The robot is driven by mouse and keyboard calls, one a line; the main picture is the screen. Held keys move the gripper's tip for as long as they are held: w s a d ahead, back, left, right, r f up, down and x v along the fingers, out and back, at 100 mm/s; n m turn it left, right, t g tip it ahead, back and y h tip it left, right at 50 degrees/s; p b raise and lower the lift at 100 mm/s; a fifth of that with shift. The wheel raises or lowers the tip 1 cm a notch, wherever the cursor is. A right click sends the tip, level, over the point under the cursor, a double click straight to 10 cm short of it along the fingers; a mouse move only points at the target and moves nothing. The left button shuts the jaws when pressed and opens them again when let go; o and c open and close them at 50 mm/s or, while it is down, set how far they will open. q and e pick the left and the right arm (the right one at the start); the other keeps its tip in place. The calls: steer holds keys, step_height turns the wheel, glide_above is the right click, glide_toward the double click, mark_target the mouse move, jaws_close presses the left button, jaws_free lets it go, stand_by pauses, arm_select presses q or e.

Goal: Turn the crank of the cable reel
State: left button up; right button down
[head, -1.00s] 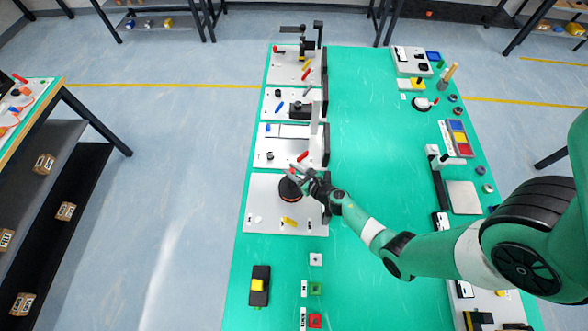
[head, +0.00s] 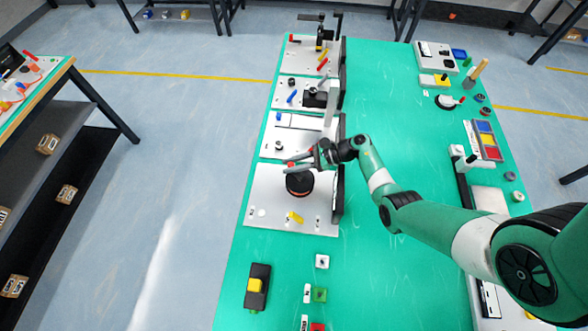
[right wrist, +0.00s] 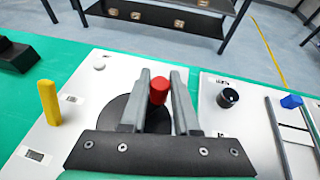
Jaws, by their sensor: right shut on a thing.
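The cable reel is a dark round drum with a reddish rim (head: 300,184), mounted on a white panel (head: 265,200) on the green table. In the right wrist view the dark drum (right wrist: 116,112) shows partly behind my fingers. My right gripper (head: 303,158) is over the far side of the reel. In the right wrist view its two grey fingers (right wrist: 161,84) stand either side of the crank's red handle (right wrist: 158,91) and are shut on it. The rest of the crank is mostly hidden by the gripper. My left gripper is not in view.
A yellow peg (right wrist: 49,102) stands on the same panel. A neighbouring panel with a black knob (right wrist: 228,98) and a blue piece (right wrist: 291,101) is close by. A black box with a yellow top (head: 255,286) sits nearer. The table's middle is clear.

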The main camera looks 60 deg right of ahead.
steer(key=n+g+y+b, duration=0.1)
steer(key=n+b, duration=0.1)
steer(key=b, duration=0.2)
steer(key=a+n+g+y+b, duration=0.1)
steer(key=n+g+y+b, duration=0.1)
steer(key=b, duration=0.3)
steer(key=a+f+n+g+y+b, duration=0.1)
steer(key=n+g+y+b, duration=0.1)
steer(key=b, duration=0.3)
steer(key=shift+f, duration=0.1)
steer(key=shift+a+r+n+g, duration=0.1)
steer(key=shift+r+n+g, duration=0.3)
steer(key=shift+g, duration=0.1)
steer(key=shift+r+n+g+y+p, duration=0.3)
steer(key=shift+r, duration=0.05)
steer(key=shift+a+g+p, duration=0.1)
steer(key=shift+g+p, duration=0.2)
steer(key=shift+p, duration=0.05)
steer(key=shift+a+f+n, duration=0.1)
steer(key=shift+n, duration=0.4)
steer(key=shift+a+f+n+g+y+b, duration=0.1)
steer(key=shift+f+n+g+y+b, duration=0.2)
steer(key=shift+g+b, duration=0.35)
steer(key=shift+s+a+r+n+g+b, duration=0.1)
steer(key=shift+s+r+n+g+b, duration=0.05)
steer(key=shift+n+g+b, duration=0.15)
steer(key=shift+a+r, duration=0.1)
